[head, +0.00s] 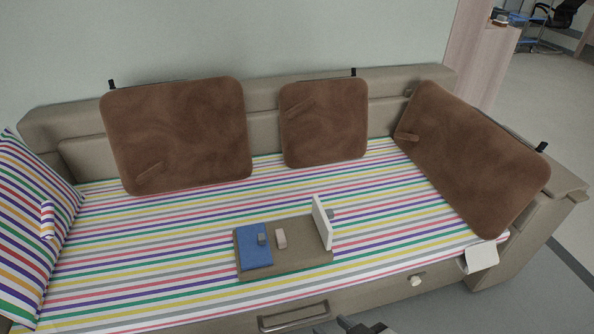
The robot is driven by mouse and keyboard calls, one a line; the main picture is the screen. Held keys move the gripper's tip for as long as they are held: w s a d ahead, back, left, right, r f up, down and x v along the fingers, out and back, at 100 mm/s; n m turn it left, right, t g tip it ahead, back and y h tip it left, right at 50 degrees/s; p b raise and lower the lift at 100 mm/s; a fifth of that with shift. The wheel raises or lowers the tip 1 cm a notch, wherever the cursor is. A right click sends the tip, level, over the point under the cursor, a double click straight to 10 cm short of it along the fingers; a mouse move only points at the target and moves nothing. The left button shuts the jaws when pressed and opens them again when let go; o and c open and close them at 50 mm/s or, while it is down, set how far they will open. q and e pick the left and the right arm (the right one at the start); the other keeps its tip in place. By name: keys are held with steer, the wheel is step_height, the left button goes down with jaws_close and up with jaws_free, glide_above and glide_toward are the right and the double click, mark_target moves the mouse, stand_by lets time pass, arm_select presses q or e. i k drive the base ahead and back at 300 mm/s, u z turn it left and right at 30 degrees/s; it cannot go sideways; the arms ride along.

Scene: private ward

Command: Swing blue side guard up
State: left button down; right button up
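The blue side guard (253,247) lies flat at the left end of a small taupe base (290,262) on the striped bed. A grey knob (262,239) sits on its right part. A white side guard (321,222) stands nearly upright, slightly tilted, at the base's right end, with a grey knob on its right face. My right gripper (364,328) shows only as dark parts at the bottom edge, in front of the bed and apart from the base. Its fingers are not clear. My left gripper is out of view.
The striped bed (150,260) is clear around the base. Several brown cushions (180,135) lean along its back and right end. A striped pillow (35,225) is at the left. A bar handle (293,316) and white knob (416,280) are on the front panel.

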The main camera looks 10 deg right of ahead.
mark_target(254, 248)
steer(key=k, duration=0.5)
steer(key=z, duration=2)
steer(key=i, duration=1.6)
steer(key=u, duration=2.5)
